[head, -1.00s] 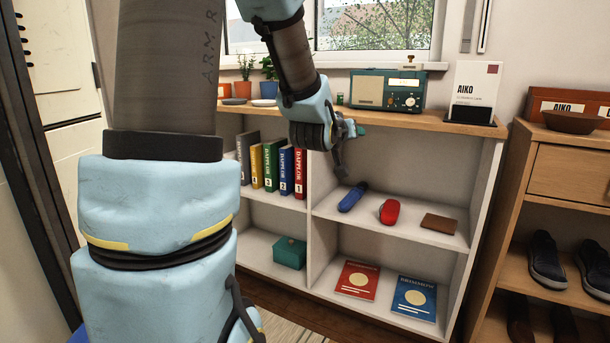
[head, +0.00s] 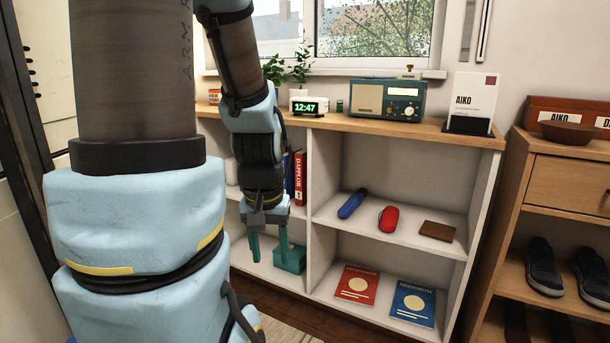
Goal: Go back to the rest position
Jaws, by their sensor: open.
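My gripper (head: 268,250) hangs pointing down in front of the left side of the shelf unit. Its two teal fingers are apart, with nothing seen between them. A teal box (head: 291,261) on the lower left shelf is behind the right finger in the picture and partly covered by it. I cannot tell whether they touch. My arm hides most of the row of binders (head: 299,178) on the upper left shelf.
The upper right shelf holds a blue case (head: 352,204), a red case (head: 389,218) and a brown wallet (head: 437,230). A red book (head: 357,284) and a blue book (head: 412,302) lie below. A radio (head: 388,99) and a clock (head: 308,106) stand on top.

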